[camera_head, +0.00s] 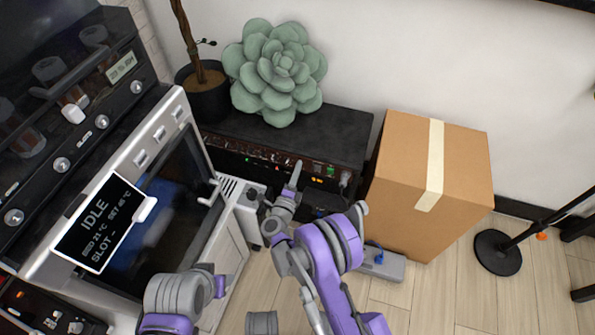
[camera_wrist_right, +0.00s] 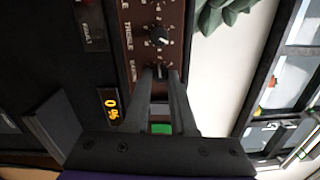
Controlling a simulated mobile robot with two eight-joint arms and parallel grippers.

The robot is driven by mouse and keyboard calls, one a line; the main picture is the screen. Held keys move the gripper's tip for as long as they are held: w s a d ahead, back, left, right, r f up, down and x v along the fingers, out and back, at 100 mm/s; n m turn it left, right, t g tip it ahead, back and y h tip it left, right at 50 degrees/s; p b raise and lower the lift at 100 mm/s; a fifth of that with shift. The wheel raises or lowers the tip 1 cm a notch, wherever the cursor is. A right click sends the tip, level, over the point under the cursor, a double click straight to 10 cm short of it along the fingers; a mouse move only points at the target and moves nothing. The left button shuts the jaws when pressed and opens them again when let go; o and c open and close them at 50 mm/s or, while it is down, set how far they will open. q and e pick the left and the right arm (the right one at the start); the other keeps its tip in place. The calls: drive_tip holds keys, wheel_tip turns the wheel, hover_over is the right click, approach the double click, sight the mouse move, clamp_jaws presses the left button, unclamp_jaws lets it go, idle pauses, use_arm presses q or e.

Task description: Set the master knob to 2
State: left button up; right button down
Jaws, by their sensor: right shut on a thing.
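The amplifier (camera_head: 335,138) is a black box against the wall, with a row of knobs and small lights on its front panel. My right gripper (camera_head: 296,168) is at the right part of that panel. In the right wrist view my right gripper (camera_wrist_right: 160,74) is shut on the master knob, which is mostly hidden between the fingertips. A black knob with a white pointer (camera_wrist_right: 158,36) sits just beyond it on the brown strip, by the treble label. The master knob's setting cannot be read.
A green switch (camera_wrist_right: 160,128) shows between the fingers. A succulent (camera_head: 275,75) sits on the amplifier. A cardboard box (camera_head: 400,170) stands close at its right. A machine with an IDLE screen (camera_head: 100,222) stands at the left. Wooden floor lies open at the front right.

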drive_tip(key=shift+m, duration=0.7)
drive_tip(key=c, duration=0.7)
unclamp_jaws()
drive_tip(key=shift+c, duration=0.2)
drive_tip(key=p+v, duration=0.1)
drive_tip(key=v, duration=1)
